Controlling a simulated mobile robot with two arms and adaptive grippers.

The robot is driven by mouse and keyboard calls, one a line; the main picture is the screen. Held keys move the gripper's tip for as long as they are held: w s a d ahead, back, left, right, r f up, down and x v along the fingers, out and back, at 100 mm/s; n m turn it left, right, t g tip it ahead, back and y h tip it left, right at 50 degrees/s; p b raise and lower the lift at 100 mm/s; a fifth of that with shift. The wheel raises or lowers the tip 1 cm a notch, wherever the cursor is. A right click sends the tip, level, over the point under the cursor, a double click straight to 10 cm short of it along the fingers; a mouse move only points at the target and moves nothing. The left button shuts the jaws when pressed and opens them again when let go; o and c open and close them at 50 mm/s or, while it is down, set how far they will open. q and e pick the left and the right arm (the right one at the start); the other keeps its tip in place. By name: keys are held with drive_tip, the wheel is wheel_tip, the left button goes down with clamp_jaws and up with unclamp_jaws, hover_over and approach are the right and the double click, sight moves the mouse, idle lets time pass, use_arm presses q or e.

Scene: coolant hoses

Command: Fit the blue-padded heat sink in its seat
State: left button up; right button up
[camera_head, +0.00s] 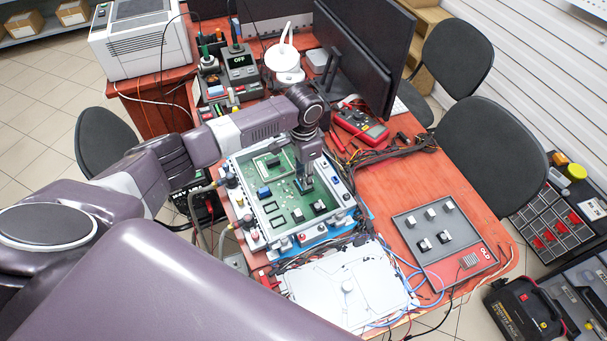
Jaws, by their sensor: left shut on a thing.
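My left gripper (306,182) points down into an open case (240,205) with a green circuit board (274,207) in it. It is shut on a small part, apparently a heat sink, mostly hidden between the fingers at the board's right half. Its pad colour and whether it touches the board cannot be told. A small blue block (263,192) sits on the board to the left of the gripper. Several dark square parts are on the board's near side. My right gripper is not in view.
A grey panel marked OLD (465,238) with several small blocks lies at the right. A white plate (345,290) and loose cables lie in front of the case. A red multimeter (360,124) and monitors (365,50) stand behind. The red tabletop (400,185) is partly clear right of the case.

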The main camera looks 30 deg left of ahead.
use_arm(q)
drive_tip(key=shift+f, duration=0.4)
idle(0.8)
drive_tip(key=shift+f+p, duration=0.15)
drive_tip(key=shift+p, duration=0.2)
idle(0.9)
drive_tip(key=shift+f+p, duration=0.2)
drive_tip(key=shift+p, duration=0.25)
idle(1.0)
drive_tip(key=o, duration=1.2)
drive_tip(key=shift+o, duration=0.3)
drive_tip(key=shift+o, duration=0.8)
